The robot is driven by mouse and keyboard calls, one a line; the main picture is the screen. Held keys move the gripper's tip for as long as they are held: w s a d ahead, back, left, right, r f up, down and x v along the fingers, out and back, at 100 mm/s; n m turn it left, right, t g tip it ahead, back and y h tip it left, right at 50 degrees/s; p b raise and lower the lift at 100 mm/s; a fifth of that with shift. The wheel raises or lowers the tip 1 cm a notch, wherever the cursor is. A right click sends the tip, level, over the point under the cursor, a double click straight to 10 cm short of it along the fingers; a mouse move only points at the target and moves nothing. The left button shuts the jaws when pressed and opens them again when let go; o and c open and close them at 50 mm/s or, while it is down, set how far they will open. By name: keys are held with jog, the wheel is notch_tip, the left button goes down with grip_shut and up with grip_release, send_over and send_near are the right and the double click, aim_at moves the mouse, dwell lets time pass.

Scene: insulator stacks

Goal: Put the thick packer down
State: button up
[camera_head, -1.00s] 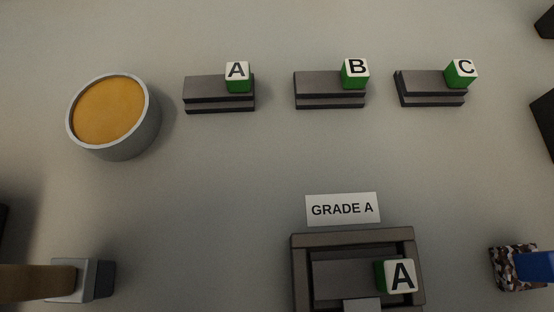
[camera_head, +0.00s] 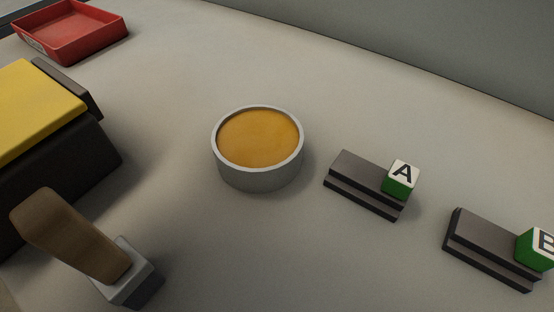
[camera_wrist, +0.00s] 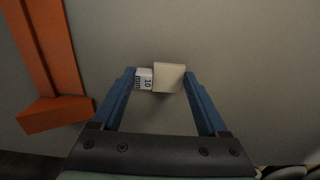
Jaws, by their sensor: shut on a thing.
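In the wrist view my gripper (camera_wrist: 160,74) has its two blue fingers closed on a small pale block, the thick packer (camera_wrist: 170,78). The packer has a beige face and a white label reading "10 mm" (camera_wrist: 145,79) on its left side. It sits between the fingertips, over a plain grey surface. I cannot tell whether it touches that surface. My gripper and the packer are not in the head view.
In the head view are a round orange-filled bowl (camera_head: 258,138), dark stacks with cubes A (camera_head: 401,180) and B (camera_head: 536,248), a red tray (camera_head: 70,30), a yellow-topped black box (camera_head: 35,110) and a wooden-handled tool (camera_head: 75,240). An orange frame (camera_wrist: 55,115) stands left in the wrist view.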

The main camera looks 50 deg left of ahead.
jog(key=shift+f, duration=0.85)
jog(key=shift+r, duration=0.1)
jog(key=o, duration=1.3)
notch_tip(320, 180, up, 12)
jog(key=p, duration=0.6)
jog(key=shift+p, duration=0.3)
